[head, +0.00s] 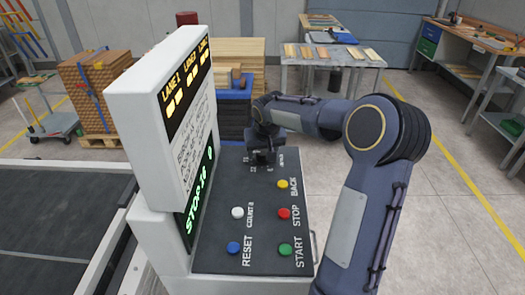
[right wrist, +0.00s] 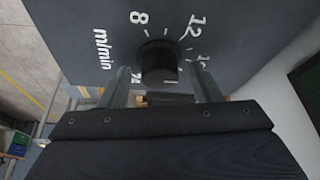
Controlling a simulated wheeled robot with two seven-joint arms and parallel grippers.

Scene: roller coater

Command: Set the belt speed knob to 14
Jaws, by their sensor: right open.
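The belt speed knob (right wrist: 158,62) is a dark round knob on the grey panel in the right wrist view. White marks around it include 8, 12 and "m/min"; other numbers are partly covered. A short pale line shows on or near the knob's lower side, but I cannot tell the exact setting. My right gripper (right wrist: 163,82) is open, with one finger on each side of the knob; I cannot tell whether they touch it. In the head view my right gripper (head: 264,152) is over the far end of the control panel (head: 262,205) and hides the knob. My left gripper is out of view.
Yellow BACK (head: 283,184), red STOP (head: 284,213), green START (head: 285,249), white COUNT (head: 237,213) and blue RESET (head: 233,247) buttons are on the panel. A tall display housing (head: 155,110) stands to its left. A green display (head: 200,190) begins with "STOP".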

